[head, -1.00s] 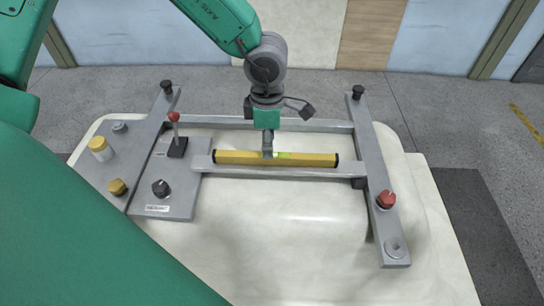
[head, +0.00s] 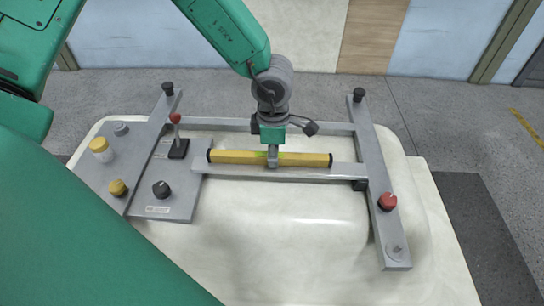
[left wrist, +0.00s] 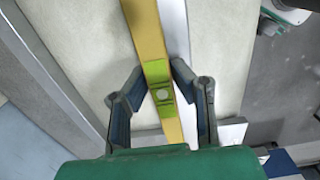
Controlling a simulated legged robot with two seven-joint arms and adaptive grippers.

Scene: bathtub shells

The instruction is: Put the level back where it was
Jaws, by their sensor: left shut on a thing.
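The level is a yellow bar with black ends and a green vial window at its middle (head: 235,157). It lies lengthwise along the front crossbar (head: 310,175) of the grey frame; whether it touches the bar or hovers just above it, I cannot tell. My left gripper (head: 273,160) comes down from above and is shut on the level near its middle. In the left wrist view the level (left wrist: 147,35) runs between the two fingers of the left gripper (left wrist: 161,82), with the green window between the tips. My right gripper is not in view.
The frame rests on a pale tub shell (head: 280,220). At its left, a grey plate (head: 180,205) carries a red-tipped lever (head: 176,135), a black knob (head: 161,189) and yellow knobs. A red knob (head: 388,202) is on the right rail. The rear crossbar (head: 215,124) runs behind the level.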

